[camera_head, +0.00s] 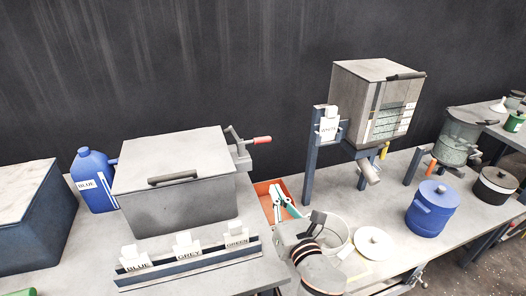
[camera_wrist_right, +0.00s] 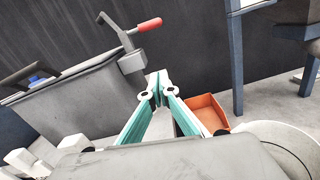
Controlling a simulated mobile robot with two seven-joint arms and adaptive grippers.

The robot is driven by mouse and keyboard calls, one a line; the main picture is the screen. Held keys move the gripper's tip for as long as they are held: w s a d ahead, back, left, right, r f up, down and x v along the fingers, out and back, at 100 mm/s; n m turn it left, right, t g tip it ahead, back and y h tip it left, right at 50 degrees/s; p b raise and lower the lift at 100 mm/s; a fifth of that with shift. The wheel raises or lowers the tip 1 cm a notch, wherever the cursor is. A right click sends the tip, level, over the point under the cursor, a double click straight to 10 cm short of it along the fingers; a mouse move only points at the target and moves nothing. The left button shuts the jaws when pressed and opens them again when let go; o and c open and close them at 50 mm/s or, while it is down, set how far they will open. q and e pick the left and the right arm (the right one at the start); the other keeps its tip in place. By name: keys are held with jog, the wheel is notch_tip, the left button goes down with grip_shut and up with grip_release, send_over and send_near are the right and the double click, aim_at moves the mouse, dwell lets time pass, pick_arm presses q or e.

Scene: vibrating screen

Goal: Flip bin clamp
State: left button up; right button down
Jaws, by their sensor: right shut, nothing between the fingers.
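The bin clamp (camera_head: 247,146) sits on the right side of the large grey lidded bin (camera_head: 180,205). It has a grey bracket and a lever with a red grip (camera_head: 262,140) pointing right. In the right wrist view the red grip (camera_wrist_right: 149,24) and bracket (camera_wrist_right: 132,58) show beyond my fingers, at the bin's corner. My right gripper (camera_head: 276,190) is shut and empty, below and to the right of the clamp and apart from it. Its teal fingers meet near the middle of the wrist view (camera_wrist_right: 158,84). My left gripper is not in view.
An orange tray (camera_head: 262,188) lies behind my right gripper. A blue jug (camera_head: 94,180) stands left of the bin, and a label rack (camera_head: 190,266) in front. A hopper on a blue stand (camera_head: 312,150), a white bucket (camera_head: 338,222) and a blue pot (camera_head: 432,212) are to the right.

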jog(key=w+a+r, duration=0.1)
jog(key=w+r, duration=0.1)
jog(key=w, duration=0.3)
jog(key=w+a+r+n, duration=0.1)
jog(key=w+a+r, duration=0.1)
jog(key=w, duration=0.3)
jog(key=shift+w+a+r, duration=0.3)
jog(key=shift+w+r, duration=0.05)
jog(key=shift+r, duration=0.45)
jog(key=shift+p, duration=0.3)
